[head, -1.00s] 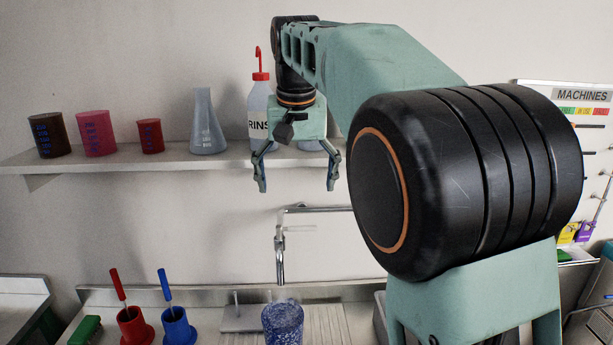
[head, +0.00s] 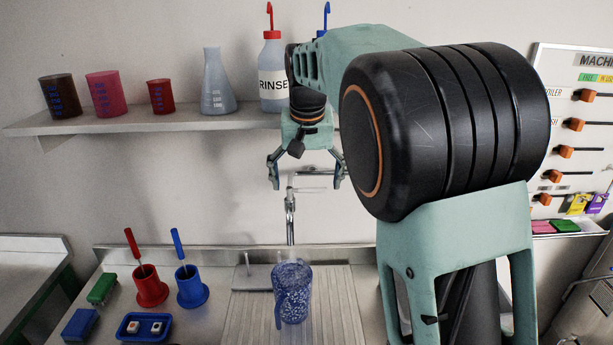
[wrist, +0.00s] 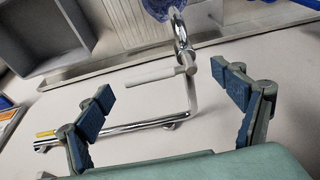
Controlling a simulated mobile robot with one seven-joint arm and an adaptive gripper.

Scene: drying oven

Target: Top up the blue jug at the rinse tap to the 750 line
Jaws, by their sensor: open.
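The blue jug (head: 292,292) stands upright on the ribbed drainboard in the head view, below the tap spout. It looks see-through and speckled; its 750 line and water level cannot be made out. A bit of it shows at the top of the wrist view (wrist: 160,8). The rinse tap (head: 290,212) is a chrome pipe on the wall with a spout pointing down; its pipe and pale lever (wrist: 155,77) show in the wrist view. My gripper (head: 307,184) is open and empty, pointing down in front of the tap, above the jug and apart from it.
A shelf (head: 180,124) above holds several coloured beakers, a flask (head: 217,85) and a RINSE bottle (head: 272,80). Red (head: 149,287) and blue (head: 191,288) brush holders stand left of the drainboard (head: 340,300). A blue tray (head: 143,326) lies in front. A grey basin (wrist: 40,35) shows in the wrist view.

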